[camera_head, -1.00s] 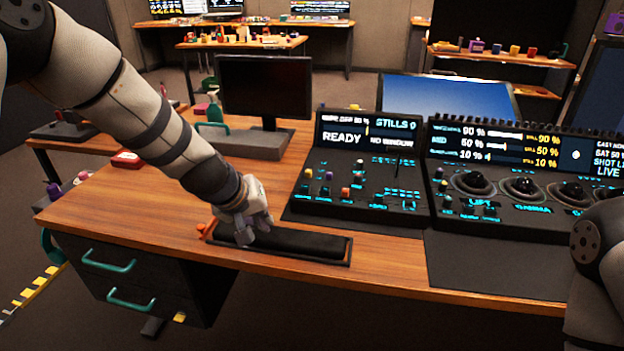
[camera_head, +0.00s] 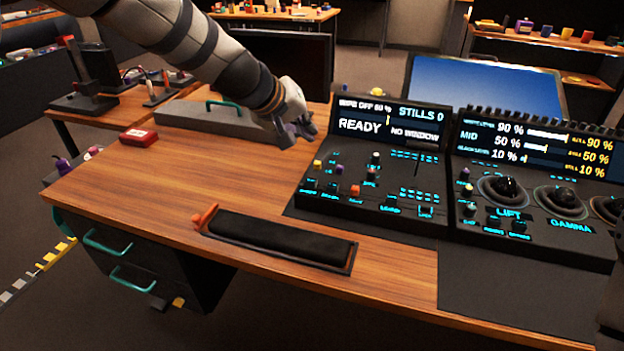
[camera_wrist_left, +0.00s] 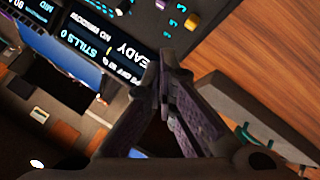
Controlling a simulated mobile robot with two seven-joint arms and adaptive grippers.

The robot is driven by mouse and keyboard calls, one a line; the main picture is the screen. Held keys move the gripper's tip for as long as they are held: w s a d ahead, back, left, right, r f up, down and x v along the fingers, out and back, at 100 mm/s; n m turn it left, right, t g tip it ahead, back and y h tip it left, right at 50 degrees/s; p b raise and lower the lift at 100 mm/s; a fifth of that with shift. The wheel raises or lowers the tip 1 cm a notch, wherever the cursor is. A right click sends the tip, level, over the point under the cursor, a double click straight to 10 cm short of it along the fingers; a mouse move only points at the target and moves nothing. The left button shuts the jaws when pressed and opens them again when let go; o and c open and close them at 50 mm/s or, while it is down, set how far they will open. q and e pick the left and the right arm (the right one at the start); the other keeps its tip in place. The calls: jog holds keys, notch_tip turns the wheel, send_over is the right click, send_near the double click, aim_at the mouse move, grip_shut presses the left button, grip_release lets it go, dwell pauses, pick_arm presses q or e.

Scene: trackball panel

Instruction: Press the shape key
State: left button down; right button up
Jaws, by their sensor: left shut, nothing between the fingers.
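The control panel (camera_head: 372,178) with the READY screen (camera_head: 375,127) carries several small knobs and cyan-lit keys. The labels are too small to tell which one is the shape key. My left gripper (camera_head: 303,137) is shut and empty, above the desk just left of the READY screen. In the left wrist view, the fingertips (camera_wrist_left: 165,62) meet in front of the READY screen (camera_wrist_left: 115,50), seen upside down, with a few knobs and lit labels beyond. My right gripper is not in view.
A black padded rest (camera_head: 280,240) with an orange end lies at the desk's front. A trackball panel (camera_head: 535,190) stands right of the control panel. A dark monitor (camera_head: 285,65) stands behind my left gripper. The wooden desk left of the panel is mostly clear.

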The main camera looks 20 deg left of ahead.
pick_arm(q)
jog(key=b, duration=0.2)
send_over(308, 180)
notch_tip(308, 180, down, 7)
jog(key=shift+a+f, duration=0.1)
jog(key=shift+f, duration=0.8)
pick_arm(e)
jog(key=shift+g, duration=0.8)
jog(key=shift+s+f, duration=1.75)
pick_arm(q)
jog(key=shift+f+b, duration=0.3)
jog(key=shift+f, duration=0.1)
jog(key=shift+f, duration=0.55)
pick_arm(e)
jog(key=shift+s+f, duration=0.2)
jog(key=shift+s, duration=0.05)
pick_arm(q)
jog(key=shift+r+p, duration=0.3)
jog(key=shift+r, duration=0.7)
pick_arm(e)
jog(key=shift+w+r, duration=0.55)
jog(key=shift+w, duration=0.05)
